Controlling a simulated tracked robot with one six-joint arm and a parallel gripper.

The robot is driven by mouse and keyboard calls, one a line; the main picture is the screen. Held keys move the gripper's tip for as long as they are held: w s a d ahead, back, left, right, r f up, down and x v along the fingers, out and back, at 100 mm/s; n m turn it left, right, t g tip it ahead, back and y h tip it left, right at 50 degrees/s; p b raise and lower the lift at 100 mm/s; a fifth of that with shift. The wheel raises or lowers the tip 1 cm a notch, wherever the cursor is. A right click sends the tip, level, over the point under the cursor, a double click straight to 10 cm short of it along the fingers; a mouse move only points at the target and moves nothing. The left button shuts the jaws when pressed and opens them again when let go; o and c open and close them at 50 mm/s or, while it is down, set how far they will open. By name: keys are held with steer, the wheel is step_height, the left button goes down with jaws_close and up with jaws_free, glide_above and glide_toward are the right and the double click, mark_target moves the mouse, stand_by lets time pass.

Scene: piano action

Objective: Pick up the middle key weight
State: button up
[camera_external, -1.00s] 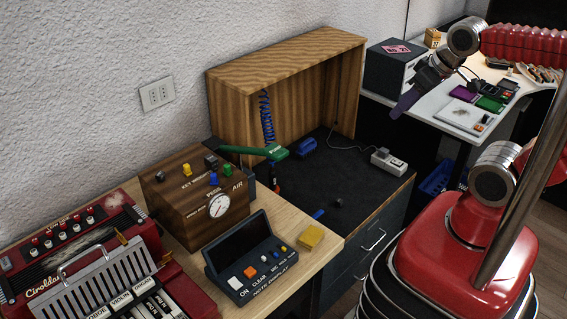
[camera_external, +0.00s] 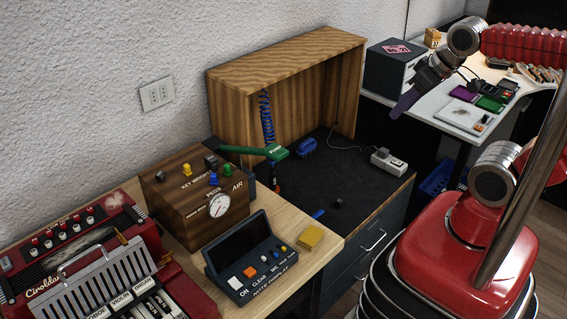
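My gripper (camera_external: 402,107), with a purple finger, hangs in the air at upper right, well away from the box. Its finger gap does not show clearly, and I see nothing held.
A dark console (camera_external: 246,262) with buttons and a yellow block (camera_external: 311,237) are in front of the box. A red accordion (camera_external: 75,250) is at left. An open wooden cabinet (camera_external: 228,112) stands behind.

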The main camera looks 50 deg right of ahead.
steer(key=shift+o, duration=0.5)
